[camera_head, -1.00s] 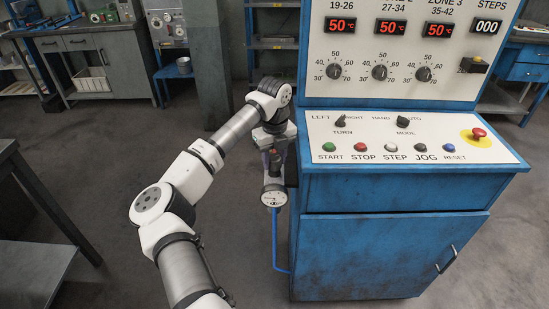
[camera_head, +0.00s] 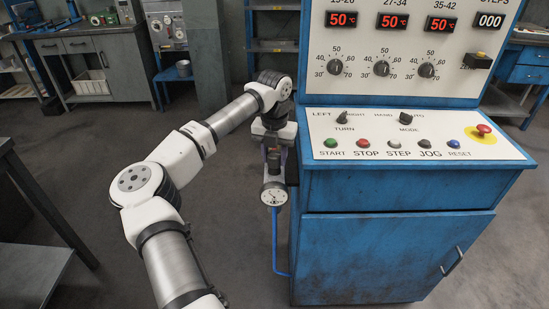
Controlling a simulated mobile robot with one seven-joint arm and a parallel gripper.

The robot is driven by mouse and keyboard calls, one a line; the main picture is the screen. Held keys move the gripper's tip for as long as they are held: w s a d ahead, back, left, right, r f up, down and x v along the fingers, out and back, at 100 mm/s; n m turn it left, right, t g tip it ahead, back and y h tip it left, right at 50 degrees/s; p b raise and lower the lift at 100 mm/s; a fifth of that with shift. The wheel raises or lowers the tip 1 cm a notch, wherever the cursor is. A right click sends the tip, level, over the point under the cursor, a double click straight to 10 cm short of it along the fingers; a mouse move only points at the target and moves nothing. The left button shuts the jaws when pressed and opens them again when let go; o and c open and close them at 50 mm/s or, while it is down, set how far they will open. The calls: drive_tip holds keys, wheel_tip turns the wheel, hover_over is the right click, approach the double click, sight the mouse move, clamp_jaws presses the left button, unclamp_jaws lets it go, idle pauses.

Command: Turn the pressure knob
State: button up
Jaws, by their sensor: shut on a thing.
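The pressure regulator hangs on the left side of the blue cabinet, with a round white gauge (camera_head: 274,194) at its lower end. The dark pressure knob (camera_head: 273,158) is above the gauge. My gripper (camera_head: 273,153) points down from above and is shut on the knob. The fingers and wrist hide much of the knob. The gauge needle is too small to read.
The blue control cabinet (camera_head: 375,250) stands close to the right of my gripper. Its sloped panel (camera_head: 450,140) carries buttons, selector switches and a red emergency stop (camera_head: 483,129). A blue hose (camera_head: 274,240) runs down below the gauge. The floor to the left is free.

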drive_tip(key=m, duration=0.3)
drive_tip(key=shift+m+b, duration=0.3)
drive_tip(key=shift+m, duration=0.1)
drive_tip(key=m, duration=0.3)
drive_tip(key=shift+r, duration=0.1)
drive_tip(key=m, duration=0.4)
drive_tip(key=shift+m, duration=2)
drive_tip(key=o, duration=1)
